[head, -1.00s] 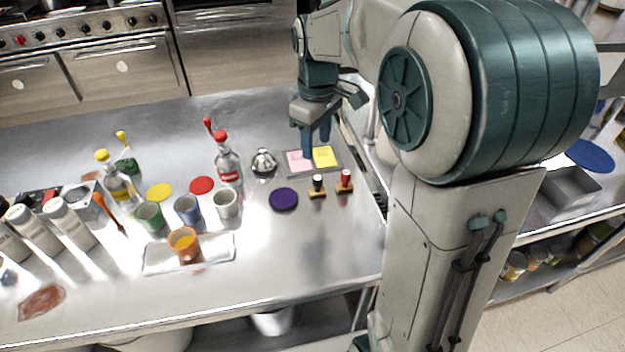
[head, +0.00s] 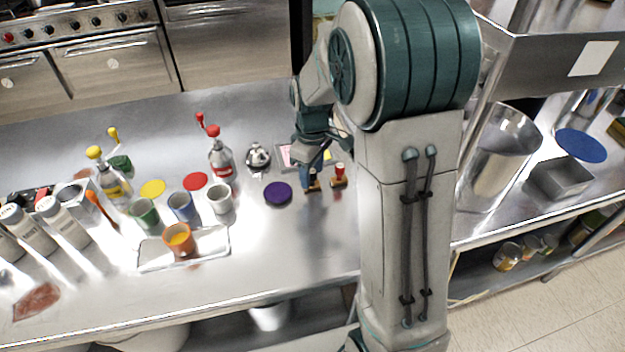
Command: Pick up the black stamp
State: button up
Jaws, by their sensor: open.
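The black stamp (head: 314,184) stands upright on the steel counter, with a dark handle and a wooden base. My gripper (head: 308,180) is low over the counter with its blue fingers down at the black stamp, partly covering it. The jaws are open. I cannot tell whether the fingers are around the stamp or just beside it. A red-handled stamp (head: 339,175) stands close to the right.
A purple disc (head: 278,193) lies just left of the stamps. A silver bell (head: 257,157) and a tray with pink and yellow notes (head: 287,152) are behind. Cups, bottles and a tray with an orange cup (head: 178,240) fill the left. The front counter is clear.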

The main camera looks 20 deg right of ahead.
jog(key=shift+f, duration=0.9)
grip_shut()
jog(key=shift+r, duration=0.1)
jog(key=shift+r, duration=0.65)
notch_tip(320, 180, up, 3)
jog(key=shift+s+r, duration=0.1)
jog(key=shift+s, duration=0.05)
jog(key=s+d+r+b, duration=0.1)
jog(key=s+d+r, duration=0.5)
jog(key=s, duration=0.3)
jog(key=shift+s+r, duration=0.2)
jog(key=shift+s, duration=0.2)
